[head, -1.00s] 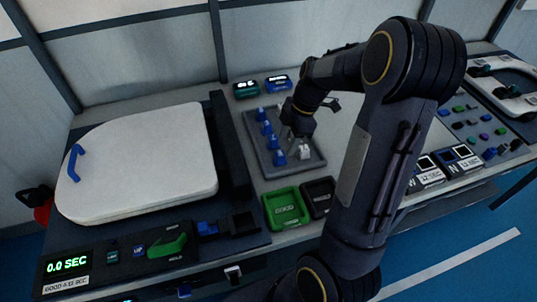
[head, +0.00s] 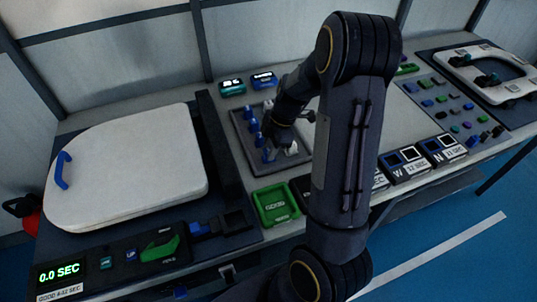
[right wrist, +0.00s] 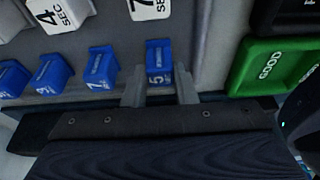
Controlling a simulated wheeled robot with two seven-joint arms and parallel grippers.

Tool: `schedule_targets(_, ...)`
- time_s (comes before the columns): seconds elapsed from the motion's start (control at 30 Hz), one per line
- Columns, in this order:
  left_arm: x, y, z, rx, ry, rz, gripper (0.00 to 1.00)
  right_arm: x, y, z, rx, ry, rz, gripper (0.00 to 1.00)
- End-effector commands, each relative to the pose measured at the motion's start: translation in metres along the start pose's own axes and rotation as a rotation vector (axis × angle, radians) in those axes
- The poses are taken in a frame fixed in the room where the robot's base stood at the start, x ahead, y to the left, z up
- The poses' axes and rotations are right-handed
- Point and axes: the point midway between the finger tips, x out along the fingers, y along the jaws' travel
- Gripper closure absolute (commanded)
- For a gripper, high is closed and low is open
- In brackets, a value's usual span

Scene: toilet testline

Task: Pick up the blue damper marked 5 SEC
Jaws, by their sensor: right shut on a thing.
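The blue damper marked 5 SEC (right wrist: 160,62) shows in the right wrist view between the two fingers of my right gripper (right wrist: 160,92), which is shut on it. In the head view my right gripper (head: 270,147) is low over the dark tray (head: 240,142), and the arm and hand hide part of the tray. Other blue dampers (right wrist: 103,66) stand in a row left of it in the right wrist view. White dampers marked 4 SEC (right wrist: 60,12) and 7 SEC (right wrist: 150,8) are on the row behind. My left gripper is not in view.
A green GOOD bin (head: 275,203) stands in front of the tray, with a dark bin beside it mostly hidden by my arm. A white toilet seat lid (head: 130,165) lies at left. Two small displays (head: 248,83) stand behind the tray. More fixtures (head: 440,150) are at right.

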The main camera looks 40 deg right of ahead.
Motion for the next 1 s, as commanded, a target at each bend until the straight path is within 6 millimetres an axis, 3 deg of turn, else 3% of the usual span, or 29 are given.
schedule_targets(0.07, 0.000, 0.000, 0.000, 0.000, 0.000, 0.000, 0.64, 0.000, 0.000, 0.000, 0.000, 0.000, 0.000, 0.97)
schedule_targets(0.37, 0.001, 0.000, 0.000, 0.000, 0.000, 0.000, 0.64, -0.003, 0.000, -0.001, 0.000, 0.000, 0.002, 0.98)
schedule_targets(0.6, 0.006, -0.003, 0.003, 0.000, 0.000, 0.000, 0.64, -0.029, 0.002, -0.009, -0.003, 0.002, 0.008, 0.98)
schedule_targets(0.87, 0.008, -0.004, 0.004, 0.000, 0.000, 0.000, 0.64, -0.089, -0.051, -0.027, -0.005, 0.003, 0.009, 0.98)
schedule_targets(1.0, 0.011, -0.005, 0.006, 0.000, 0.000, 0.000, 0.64, -0.103, -0.087, -0.031, -0.003, 0.003, 0.007, 0.98)
